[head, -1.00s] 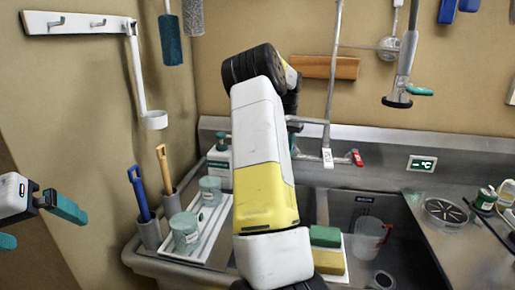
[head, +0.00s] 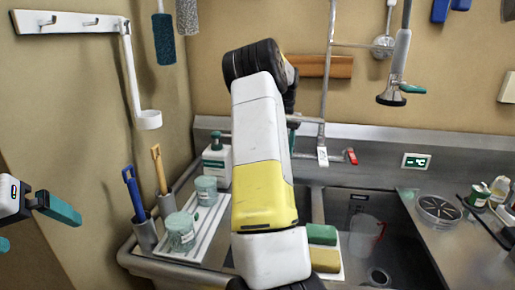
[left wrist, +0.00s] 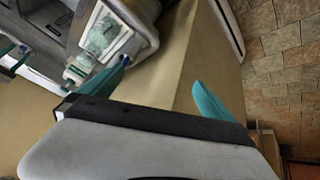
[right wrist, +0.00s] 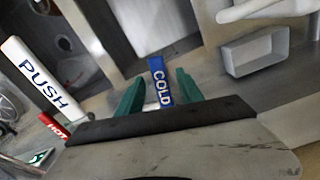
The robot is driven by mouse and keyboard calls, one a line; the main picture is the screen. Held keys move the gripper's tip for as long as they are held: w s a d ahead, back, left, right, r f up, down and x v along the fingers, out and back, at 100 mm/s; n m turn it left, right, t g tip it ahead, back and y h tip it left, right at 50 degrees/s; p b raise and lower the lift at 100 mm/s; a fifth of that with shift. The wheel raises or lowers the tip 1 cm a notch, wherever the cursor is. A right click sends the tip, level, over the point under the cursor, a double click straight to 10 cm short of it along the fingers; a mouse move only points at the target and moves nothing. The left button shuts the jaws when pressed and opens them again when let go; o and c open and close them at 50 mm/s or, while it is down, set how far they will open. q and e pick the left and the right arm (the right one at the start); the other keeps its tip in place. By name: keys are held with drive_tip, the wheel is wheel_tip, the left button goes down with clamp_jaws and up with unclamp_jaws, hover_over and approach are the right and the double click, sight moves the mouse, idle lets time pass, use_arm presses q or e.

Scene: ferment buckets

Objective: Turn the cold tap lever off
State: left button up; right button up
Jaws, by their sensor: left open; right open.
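The blue cold tap lever (right wrist: 160,82), marked COLD, shows in the right wrist view. My right gripper (right wrist: 157,90) is open, with one teal finger on each side of the lever; I cannot tell whether either touches it. In the head view my right arm hides the cold lever and the right gripper. The red hot lever (head: 351,156) sits to the right of the tap column, and it also shows in the right wrist view (right wrist: 53,124). My left gripper (head: 28,226) is open and empty at the left edge, well away from the tap.
A white PUSH lever (right wrist: 42,78) is left of the cold lever in the right wrist view. The sink (head: 395,232) lies below the tap, with a clear jug (head: 364,236) in it. A spray head (head: 392,95) hangs at the right. A white rack (head: 212,222) with jars stands at left.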

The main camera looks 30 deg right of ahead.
wheel_tip(320, 180, up, 7)
drive_tip(key=shift+r, duration=0.1)
idle(0.3)
